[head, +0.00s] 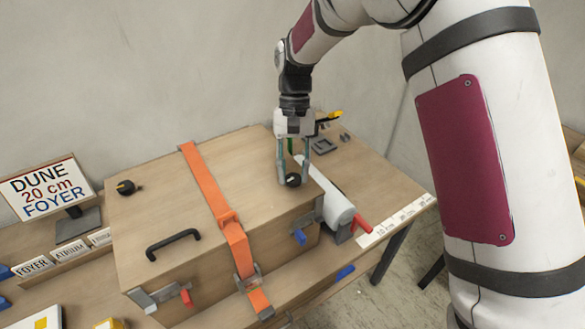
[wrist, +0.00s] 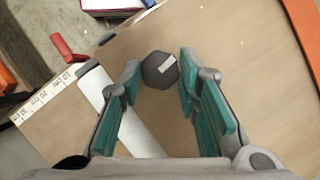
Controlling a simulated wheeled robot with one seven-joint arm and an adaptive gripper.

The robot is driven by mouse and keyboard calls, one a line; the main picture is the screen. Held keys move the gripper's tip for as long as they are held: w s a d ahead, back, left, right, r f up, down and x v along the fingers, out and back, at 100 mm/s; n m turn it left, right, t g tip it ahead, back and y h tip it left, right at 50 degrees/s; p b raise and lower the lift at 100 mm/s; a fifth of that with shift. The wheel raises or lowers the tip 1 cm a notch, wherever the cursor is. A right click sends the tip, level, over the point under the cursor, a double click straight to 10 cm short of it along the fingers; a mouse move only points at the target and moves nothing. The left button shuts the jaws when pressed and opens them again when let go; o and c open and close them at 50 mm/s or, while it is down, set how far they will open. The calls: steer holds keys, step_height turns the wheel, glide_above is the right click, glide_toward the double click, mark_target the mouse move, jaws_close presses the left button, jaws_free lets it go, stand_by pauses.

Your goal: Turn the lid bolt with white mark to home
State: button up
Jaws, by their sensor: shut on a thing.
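The lid bolt with the white mark is a dark knob (head: 293,181) at the near right part of the wooden crate lid (head: 160,210). In the wrist view the same knob (wrist: 159,70) shows a short white mark on its top, lying toward the upper right of the knob. My gripper (head: 292,172) points down over it, with one finger on each side. Any home mark on the lid around the knob is too small or hidden to tell.
A second dark knob (head: 126,187) and a black handle (head: 172,242) are on the lid's left part. An orange strap (head: 207,187) crosses the lid. A white roll (head: 335,205) lies right of the crate, near a red lever (head: 361,223). A sign (head: 45,187) stands at left.

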steer(key=shift+d+m+y, duration=0.1)
steer(key=shift+m+y, duration=0.3)
steer(key=shift+m, duration=0.7)
steer(key=o, duration=1.2)
steer(key=shift+c, duration=0.2)
steer(key=v, duration=1.2)
steer(key=shift+d, duration=0.1)
